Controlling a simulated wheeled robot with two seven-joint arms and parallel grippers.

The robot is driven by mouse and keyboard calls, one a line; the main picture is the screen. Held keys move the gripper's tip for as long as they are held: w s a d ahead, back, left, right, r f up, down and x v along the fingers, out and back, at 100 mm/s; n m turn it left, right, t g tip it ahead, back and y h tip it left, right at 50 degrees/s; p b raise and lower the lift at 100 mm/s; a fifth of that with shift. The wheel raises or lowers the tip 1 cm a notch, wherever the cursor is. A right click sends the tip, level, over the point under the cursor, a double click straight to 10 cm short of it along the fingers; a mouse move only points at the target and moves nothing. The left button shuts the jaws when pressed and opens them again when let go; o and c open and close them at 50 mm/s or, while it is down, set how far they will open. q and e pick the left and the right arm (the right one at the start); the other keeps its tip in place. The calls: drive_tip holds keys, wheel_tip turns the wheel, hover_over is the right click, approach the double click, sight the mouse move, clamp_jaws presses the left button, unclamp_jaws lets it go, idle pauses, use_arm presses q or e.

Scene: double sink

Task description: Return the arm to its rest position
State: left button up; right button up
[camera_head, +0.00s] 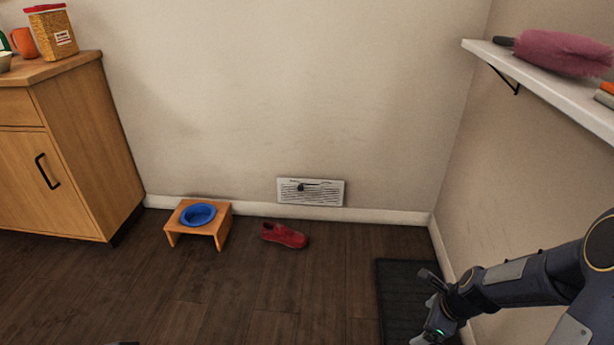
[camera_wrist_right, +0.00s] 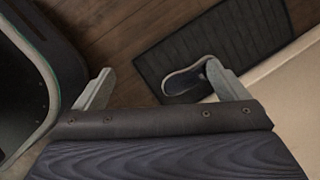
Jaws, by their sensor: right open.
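My right arm (camera_head: 530,280) reaches in from the right edge of the head view, low beside the right wall. My right gripper (camera_head: 431,310) is above the dark floor mat (camera_head: 394,290). In the right wrist view the two fingers of my right gripper (camera_wrist_right: 160,82) stand wide apart, with nothing held between them. My left gripper is not in view.
A red shoe (camera_head: 284,236) and a small wooden stand (camera_head: 207,226) with a blue bowl (camera_head: 198,214) are by the back wall. A wooden cabinet (camera_head: 80,150) stands left. A wall shelf (camera_head: 540,82) with a pink duster (camera_head: 562,52) overhangs the right side. The middle floor is clear.

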drive_tip(key=s+a+r+n+t+y, duration=0.1)
drive_tip(key=s+a+r+n, duration=0.25)
drive_tip(key=r+n, duration=0.35)
drive_tip(key=s+a+r+n+t, duration=0.1)
drive_tip(key=s+a+r+n, duration=0.1)
drive_tip(key=s+r+n, duration=0.55)
drive_tip(key=s+a+r+n, duration=0.3)
drive_tip(key=s+r+n, duration=0.35)
drive_tip(key=n, duration=0.25)
wheel_tip(320, 180, up, 36)
drive_tip(key=s+p, duration=0.1)
drive_tip(key=p, duration=3.6)
drive_tip(key=shift+t, duration=0.3)
